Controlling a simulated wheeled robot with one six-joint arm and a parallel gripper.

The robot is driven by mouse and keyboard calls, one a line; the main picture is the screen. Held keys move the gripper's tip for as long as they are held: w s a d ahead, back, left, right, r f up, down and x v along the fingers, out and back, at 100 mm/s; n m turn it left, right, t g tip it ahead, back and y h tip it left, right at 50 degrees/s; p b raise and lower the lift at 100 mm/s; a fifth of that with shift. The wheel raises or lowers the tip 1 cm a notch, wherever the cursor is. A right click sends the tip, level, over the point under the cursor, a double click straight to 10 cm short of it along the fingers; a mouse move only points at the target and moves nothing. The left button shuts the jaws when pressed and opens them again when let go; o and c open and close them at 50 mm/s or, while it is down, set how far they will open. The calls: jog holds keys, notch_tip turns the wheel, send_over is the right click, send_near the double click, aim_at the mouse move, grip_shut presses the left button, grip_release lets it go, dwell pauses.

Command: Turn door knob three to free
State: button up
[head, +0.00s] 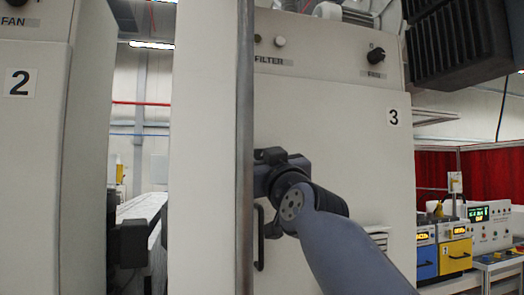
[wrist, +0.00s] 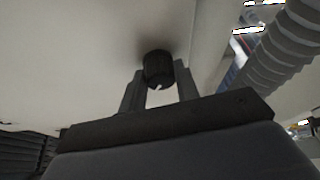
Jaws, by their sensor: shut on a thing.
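Door knob three (wrist: 158,66) is a black round knob on the pale door panel (head: 340,130) marked 3. It shows in the wrist view between the two fingers, with a small light mark on its near edge. My gripper (wrist: 160,80) is shut on the knob, one finger on each side. In the head view my gripper (head: 264,172) is at the left edge of door 3, and it hides the knob there. The knob's exact turn setting cannot be told.
A dark vertical door handle (head: 259,238) is just below my gripper. A FAN knob (head: 376,56) and a FILTER button (head: 280,41) sit above. A cabinet marked 2 (head: 30,130) stands left. A ribbed hose (wrist: 285,50) runs right in the wrist view.

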jog(key=shift+m+p, duration=0.3)
jog(key=shift+m, duration=0.1)
jog(key=o, duration=1)
jog(key=shift+s, duration=0.1)
jog(key=shift+b+v, duration=2.55)
jog(key=shift+v, duration=2.8)
